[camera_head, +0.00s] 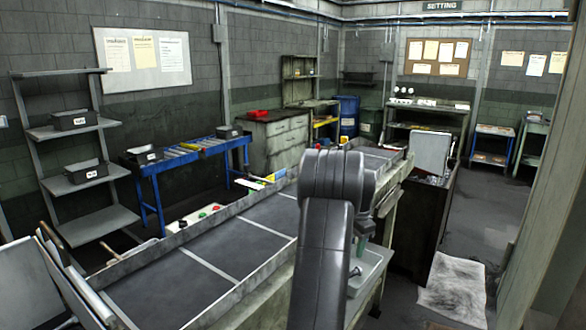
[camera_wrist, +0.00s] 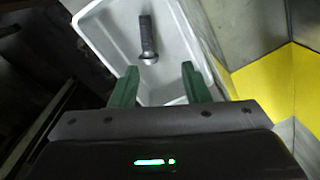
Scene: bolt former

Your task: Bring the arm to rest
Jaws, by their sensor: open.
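My arm (camera_head: 335,190) rises in the middle of the head view and bends over at its top joint. My gripper (camera_wrist: 159,69) shows in the wrist view with its two green fingers spread apart, and nothing is between them. A bit of green finger also shows behind the arm in the head view, above a pale tray (camera_head: 376,264). In the wrist view the white tray (camera_wrist: 100,28) lies beyond the fingertips. A dark bolt (camera_wrist: 147,38) lies inside it, ahead of the fingers and apart from them.
A long dark bench (camera_head: 240,248) with raised edges runs left of my arm. A dark cabinet (camera_head: 420,222) stands to the right, with a crumpled pale sheet (camera_head: 452,287) on the floor. A beam (camera_head: 545,190) rises at the far right. A yellow surface (camera_wrist: 262,80) lies right of the tray.

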